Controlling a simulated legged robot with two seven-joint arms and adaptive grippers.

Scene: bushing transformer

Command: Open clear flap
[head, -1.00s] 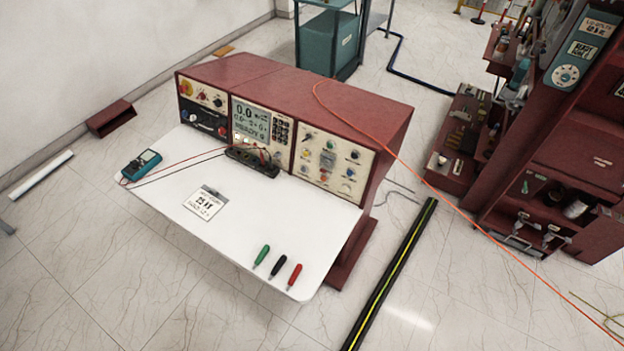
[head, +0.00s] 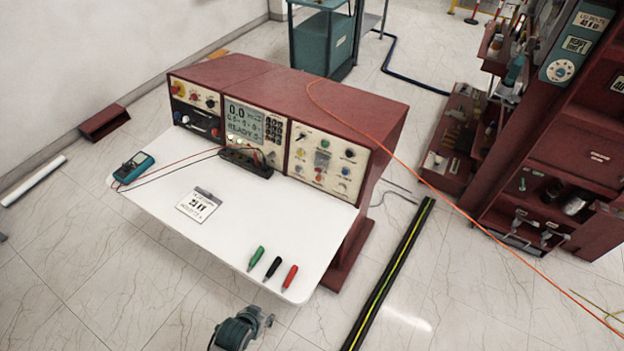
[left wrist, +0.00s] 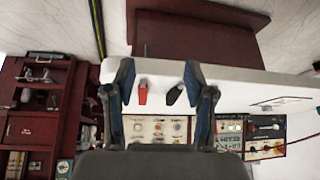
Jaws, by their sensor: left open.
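A red console (head: 290,90) has a cream right-hand panel (head: 326,162) with knobs and coloured buttons. A small pale, box-like part (head: 322,158) sits near the panel's upper middle; I cannot tell whether it is the clear flap. The same panel shows in the left wrist view (left wrist: 157,130), between the fingers and upside down. My left gripper (head: 262,318) is at the bottom of the head view, in front of the white worktop's near edge and well short of the panel. In the left wrist view its two fingers (left wrist: 158,75) are spread and empty. My right gripper is out of sight.
On the white worktop (head: 225,230) lie green (head: 256,258), black (head: 273,267) and red (head: 290,278) probes, a sign card (head: 198,205), a teal meter (head: 133,167) and a black terminal block (head: 246,162). An orange cable (head: 420,175) crosses the console top.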

